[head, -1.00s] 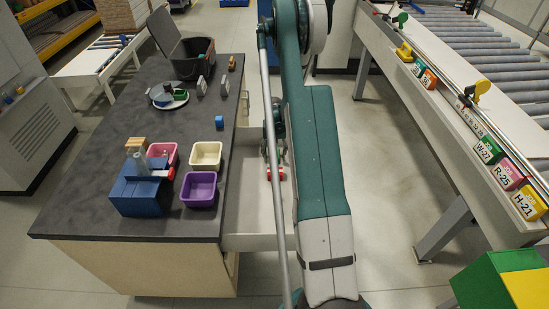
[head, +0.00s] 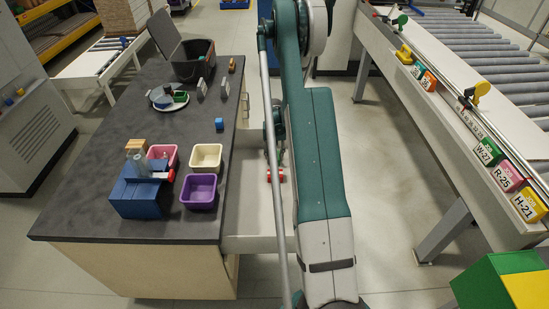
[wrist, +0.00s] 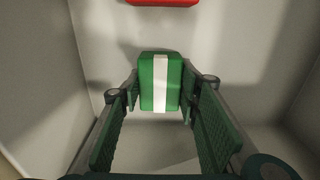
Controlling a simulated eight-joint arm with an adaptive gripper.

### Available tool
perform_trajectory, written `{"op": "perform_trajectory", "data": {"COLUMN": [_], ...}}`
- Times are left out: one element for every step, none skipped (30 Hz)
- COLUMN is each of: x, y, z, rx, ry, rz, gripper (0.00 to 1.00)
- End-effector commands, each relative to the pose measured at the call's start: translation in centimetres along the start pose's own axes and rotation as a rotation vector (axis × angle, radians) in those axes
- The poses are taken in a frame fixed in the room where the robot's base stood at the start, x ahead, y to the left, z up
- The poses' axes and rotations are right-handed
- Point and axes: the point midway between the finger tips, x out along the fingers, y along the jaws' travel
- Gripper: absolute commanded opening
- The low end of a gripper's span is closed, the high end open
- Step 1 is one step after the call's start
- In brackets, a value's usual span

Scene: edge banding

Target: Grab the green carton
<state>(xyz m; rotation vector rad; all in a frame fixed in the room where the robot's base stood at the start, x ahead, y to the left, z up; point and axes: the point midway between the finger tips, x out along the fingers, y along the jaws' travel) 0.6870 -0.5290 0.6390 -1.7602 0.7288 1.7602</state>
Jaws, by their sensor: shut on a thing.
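The green carton (wrist: 146,84) has a white stripe down its middle and stands in the middle of the wrist view. My gripper (wrist: 160,98) is shut on it, with one green padded finger on each side near the fingertips. Carton and gripper are inside a pale-walled open drawer, which also shows in the head view (head: 250,243) beside the dark counter. In the head view my arm covers much of the drawer, and the carton cannot be made out there.
A red thing (wrist: 163,2) lies beyond the carton in the drawer. Pale drawer walls stand close on both sides. The dark counter (head: 100,150) holds purple (head: 199,198), cream and pink bins, a blue holder (head: 138,200) and a round dish (head: 172,107). A roller conveyor stands at right.

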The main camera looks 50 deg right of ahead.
Motion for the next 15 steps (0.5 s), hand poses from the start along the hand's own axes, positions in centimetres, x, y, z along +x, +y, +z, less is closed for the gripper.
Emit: {"op": "perform_trajectory", "data": {"x": [-0.3,-0.4,-0.7,-0.9,-1.2,-1.6,-2.0,-2.4,-2.9,-3.3,-3.7,-4.3,-4.8,-5.3,-5.9], "y": [0.0,0.0,0.0,0.0,0.0,0.0,0.0,0.0,0.0,0.0,0.0,0.0,0.0,0.0,0.0], "z": [0.0,0.0,0.0,0.0,0.0,0.0,0.0,0.0,0.0,0.0,0.0,0.0,0.0,0.0,0.0], "rx": [0.000,0.000,0.000,0.000,0.000,0.000,0.000,0.000,0.000,0.000,0.000,0.000,0.000,0.000,0.000], "ry": [0.000,0.000,0.000,0.000,0.000,0.000,0.000,0.000,0.000,0.000,0.000,0.000,0.000,0.000,0.000], "rz": [0.000,0.000,0.000,0.000,0.000,0.000,0.000,0.000,0.000,0.000,0.000,0.000,0.000,0.000,0.000], "gripper": [0.20,0.20,0.20,0.20,0.20,0.20,0.20,0.20,0.20,0.20,0.20,0.20,0.20,0.20,0.20]}}
